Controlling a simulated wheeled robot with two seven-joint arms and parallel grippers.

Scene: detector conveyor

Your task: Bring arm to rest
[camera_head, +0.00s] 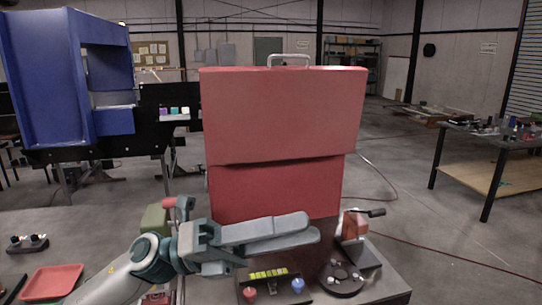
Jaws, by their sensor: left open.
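My left gripper (312,229) reaches in from the lower left, its two long grey fingers pointing right. It is open, and no object shows between the fingers. It hangs over the table, in front of the lower part of a large red case (283,115) with a metal handle on top. My right gripper is not in view.
On the table are a dark round fixture (341,278), a red clamp-like device (354,226), a yellow strip (268,273), a red tray (52,281) and a blue knob (298,284). A blue machine (40,75) stands behind left; a workbench (500,135) is far right.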

